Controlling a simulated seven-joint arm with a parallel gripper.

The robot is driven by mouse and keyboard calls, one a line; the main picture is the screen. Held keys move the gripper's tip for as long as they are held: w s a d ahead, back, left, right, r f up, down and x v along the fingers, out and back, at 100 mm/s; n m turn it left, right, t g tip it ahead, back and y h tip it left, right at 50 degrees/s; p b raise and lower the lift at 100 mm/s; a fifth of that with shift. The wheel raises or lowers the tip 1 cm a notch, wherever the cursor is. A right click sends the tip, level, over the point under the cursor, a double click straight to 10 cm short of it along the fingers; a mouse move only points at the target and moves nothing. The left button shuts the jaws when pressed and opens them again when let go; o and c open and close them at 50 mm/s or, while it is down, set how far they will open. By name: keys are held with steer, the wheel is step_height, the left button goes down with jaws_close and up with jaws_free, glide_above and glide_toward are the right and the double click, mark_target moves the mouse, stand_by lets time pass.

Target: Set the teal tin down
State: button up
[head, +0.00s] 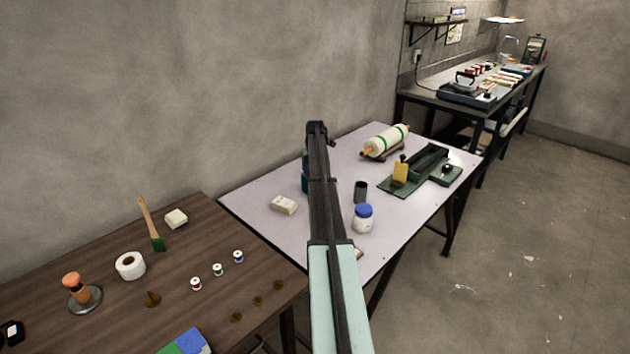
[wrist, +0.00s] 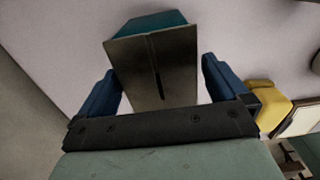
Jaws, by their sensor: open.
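The teal tin (wrist: 150,22) shows in the wrist view, with a grey-brown slotted face toward the camera and a teal side beyond it. My gripper (wrist: 160,76) is open, with one blue finger on each side of the tin. I cannot tell whether either finger touches it. In the head view a small teal patch of the tin (head: 305,184) shows left of my arm, over the back left part of the pale table (head: 262,195). The tin's base is not clearly visible.
Bare surface lies around the cream block.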

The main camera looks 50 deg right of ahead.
step_height(320, 180, up, 9)
stand_by(0.3)
stand_by(0.5)
